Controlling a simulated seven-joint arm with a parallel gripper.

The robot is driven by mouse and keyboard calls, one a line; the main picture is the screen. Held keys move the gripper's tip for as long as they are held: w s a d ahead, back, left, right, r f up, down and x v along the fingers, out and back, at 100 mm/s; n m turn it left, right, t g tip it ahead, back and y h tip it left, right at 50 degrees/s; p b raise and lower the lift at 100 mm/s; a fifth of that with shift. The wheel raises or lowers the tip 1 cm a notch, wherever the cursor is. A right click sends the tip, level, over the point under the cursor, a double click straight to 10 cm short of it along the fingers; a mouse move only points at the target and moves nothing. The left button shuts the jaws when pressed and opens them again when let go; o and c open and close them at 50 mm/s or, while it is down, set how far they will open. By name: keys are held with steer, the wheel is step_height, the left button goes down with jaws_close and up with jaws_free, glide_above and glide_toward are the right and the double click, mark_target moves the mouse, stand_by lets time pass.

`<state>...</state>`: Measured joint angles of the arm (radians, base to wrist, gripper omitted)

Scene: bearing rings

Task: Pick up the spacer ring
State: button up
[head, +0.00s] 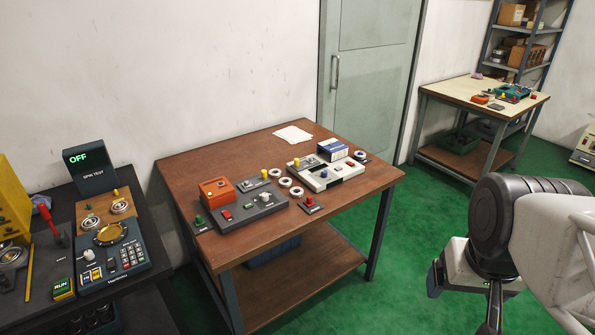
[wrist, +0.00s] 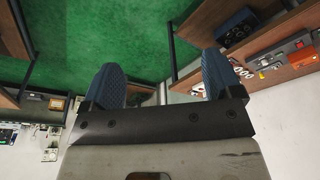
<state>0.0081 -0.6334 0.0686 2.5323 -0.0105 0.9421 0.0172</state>
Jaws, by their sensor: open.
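Several small pale rings with dark centres lie on the brown wooden table in the middle of the head view. Three of them sit in a row, a far ring (head: 275,173), a middle ring (head: 285,182) and a near ring (head: 297,192). Another ring (head: 360,156) lies near the right end of the white tray. I cannot tell which is the spacer ring. My gripper (wrist: 161,80) is open and empty, its two blue ribbed fingers wide apart. It is well away from the table, to its right in the head view. The rings are small and blurred in the wrist view.
The wooden table (head: 225,160) carries a grey fixture (head: 250,207) with an orange block (head: 216,190), and a white tray (head: 322,181) with a blue box (head: 332,149). A dark bench with a spin tester (head: 110,255) stands left. Green floor (head: 375,270) lies open between table and arm.

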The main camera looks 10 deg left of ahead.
stand_by(0.3)
